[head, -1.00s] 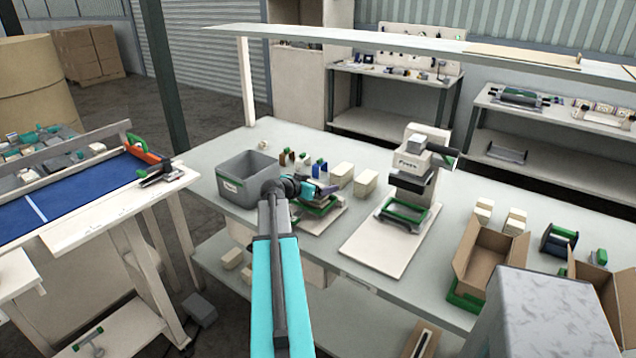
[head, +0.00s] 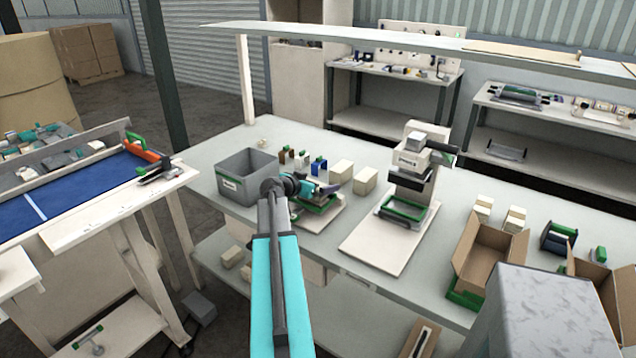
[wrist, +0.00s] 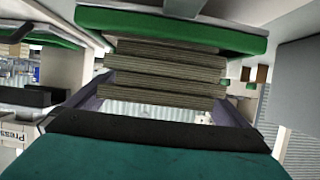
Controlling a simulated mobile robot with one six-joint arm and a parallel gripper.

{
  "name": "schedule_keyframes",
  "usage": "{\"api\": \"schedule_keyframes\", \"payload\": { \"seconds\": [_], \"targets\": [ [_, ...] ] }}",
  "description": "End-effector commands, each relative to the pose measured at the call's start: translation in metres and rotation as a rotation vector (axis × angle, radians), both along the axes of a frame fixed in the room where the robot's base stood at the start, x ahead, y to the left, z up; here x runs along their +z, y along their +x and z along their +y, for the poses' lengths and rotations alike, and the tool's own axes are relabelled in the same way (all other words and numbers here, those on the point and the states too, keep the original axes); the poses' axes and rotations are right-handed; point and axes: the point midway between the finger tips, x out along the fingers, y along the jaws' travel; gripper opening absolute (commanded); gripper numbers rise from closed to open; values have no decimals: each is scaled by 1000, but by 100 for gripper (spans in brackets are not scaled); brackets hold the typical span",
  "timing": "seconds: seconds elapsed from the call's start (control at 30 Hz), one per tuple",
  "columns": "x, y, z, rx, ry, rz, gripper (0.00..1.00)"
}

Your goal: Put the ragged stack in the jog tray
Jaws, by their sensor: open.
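The ragged stack (wrist: 165,75) shows in the wrist view as several grey-brown layers with uneven edges. My gripper (wrist: 165,98) is open, with one finger at each side of the stack. In the head view my gripper (head: 322,188) is over the left work spot on the bench and covers the stack there. A green-edged tray (wrist: 165,30), which looks like the jog tray, lies right against the stack in the upside-down wrist view. I cannot tell whether the stack rests on it. In the head view its green edge (head: 318,206) is partly hidden under my gripper.
A grey bin (head: 245,185) stands left of my gripper. Small coloured items and two cream blocks (head: 364,181) stand behind it. The press (head: 410,165), with a green frame on a white board, is to the right. An open carton (head: 482,258) stands farther right.

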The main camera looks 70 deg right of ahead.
Motion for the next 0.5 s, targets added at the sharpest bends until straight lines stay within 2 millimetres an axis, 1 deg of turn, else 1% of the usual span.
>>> {"api": "schedule_keyframes", "payload": {
  "seconds": [0.07, 0.17, 0.37, 0.5],
  "targets": [
    [3, 0, 0, 0, 0, 0, 100],
    [3, 2, 8, 1, -1, 0, 100],
    [12, 6, 29, 2, -1, 0, 100],
    [19, 11, 46, 1, -1, -1, 100]
  ]
}}
